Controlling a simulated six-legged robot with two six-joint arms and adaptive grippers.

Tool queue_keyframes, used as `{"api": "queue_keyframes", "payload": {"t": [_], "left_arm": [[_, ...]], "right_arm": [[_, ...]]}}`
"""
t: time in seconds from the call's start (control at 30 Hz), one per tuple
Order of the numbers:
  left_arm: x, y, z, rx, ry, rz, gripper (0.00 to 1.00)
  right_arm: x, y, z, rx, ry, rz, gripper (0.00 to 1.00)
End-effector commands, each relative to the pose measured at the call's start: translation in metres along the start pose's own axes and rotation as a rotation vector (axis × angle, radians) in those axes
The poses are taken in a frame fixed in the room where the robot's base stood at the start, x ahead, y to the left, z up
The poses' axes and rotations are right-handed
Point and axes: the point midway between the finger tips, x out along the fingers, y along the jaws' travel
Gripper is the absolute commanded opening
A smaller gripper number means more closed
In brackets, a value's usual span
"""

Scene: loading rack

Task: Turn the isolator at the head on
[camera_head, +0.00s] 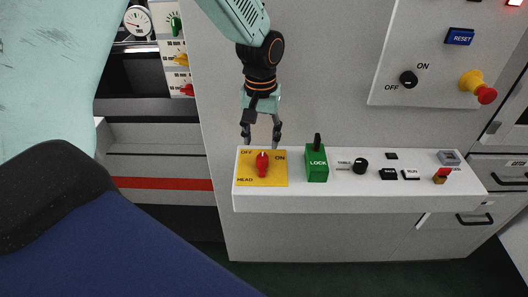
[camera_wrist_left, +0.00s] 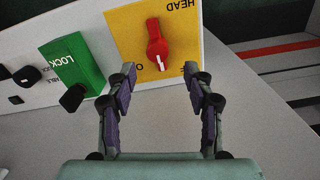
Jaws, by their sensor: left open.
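The isolator is a red knob (camera_head: 262,164) on a yellow plate (camera_head: 275,181) marked OFF, ON and HEAD, at the left end of the white console. The knob stands nearly upright in the head view. In the left wrist view the red knob (camera_wrist_left: 157,43) has a white mark at its near end, and the yellow plate (camera_wrist_left: 128,25) shows upside down. My left gripper (camera_head: 261,142) is open and empty, just behind the plate and apart from the knob; its two fingers (camera_wrist_left: 163,80) flank the knob's line in the wrist view. My right gripper is not in view.
A green LOCK block (camera_head: 316,167) with a black lever stands right of the plate; it also shows in the wrist view (camera_wrist_left: 72,62). Farther right are a black knob (camera_head: 360,166) and small buttons. A wall panel holds a red-topped emergency button (camera_head: 486,95).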

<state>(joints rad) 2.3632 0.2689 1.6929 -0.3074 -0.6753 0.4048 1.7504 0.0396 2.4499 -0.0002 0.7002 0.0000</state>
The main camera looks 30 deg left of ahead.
Motion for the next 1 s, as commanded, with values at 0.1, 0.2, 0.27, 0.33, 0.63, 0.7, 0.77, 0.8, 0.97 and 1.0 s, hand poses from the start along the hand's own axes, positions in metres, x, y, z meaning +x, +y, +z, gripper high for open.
{"api": "queue_keyframes", "payload": {"t": [0.1,0.2,0.27,0.33,0.63,0.7,0.77,0.8,0.97,1.0], "left_arm": [[0.021,0.000,0.003,0.000,-0.004,-0.002,0.52],[0.037,0.000,0.003,0.000,-0.003,-0.001,0.52],[0.045,0.000,0.003,0.000,-0.003,-0.001,0.52],[0.052,0.001,0.002,-0.001,-0.002,0.000,0.52],[0.062,0.002,-0.001,0.000,0.000,0.000,0.52],[0.062,0.003,-0.001,0.000,0.001,0.000,0.52],[0.062,0.003,-0.002,0.000,0.000,0.000,0.52],[0.062,0.003,-0.002,0.000,0.000,0.000,0.49],[0.062,0.003,-0.002,0.000,0.000,0.000,0.35],[0.062,0.003,-0.002,0.000,0.000,0.000,0.32]], "right_arm": [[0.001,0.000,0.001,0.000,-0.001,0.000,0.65],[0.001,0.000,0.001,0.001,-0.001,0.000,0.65],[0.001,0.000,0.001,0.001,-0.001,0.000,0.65],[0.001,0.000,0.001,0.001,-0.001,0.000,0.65],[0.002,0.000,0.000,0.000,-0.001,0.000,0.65],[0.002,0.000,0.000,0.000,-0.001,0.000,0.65],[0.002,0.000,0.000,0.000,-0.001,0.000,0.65],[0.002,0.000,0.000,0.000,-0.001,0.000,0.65],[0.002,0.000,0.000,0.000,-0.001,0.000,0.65],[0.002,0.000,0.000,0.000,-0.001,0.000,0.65]]}}
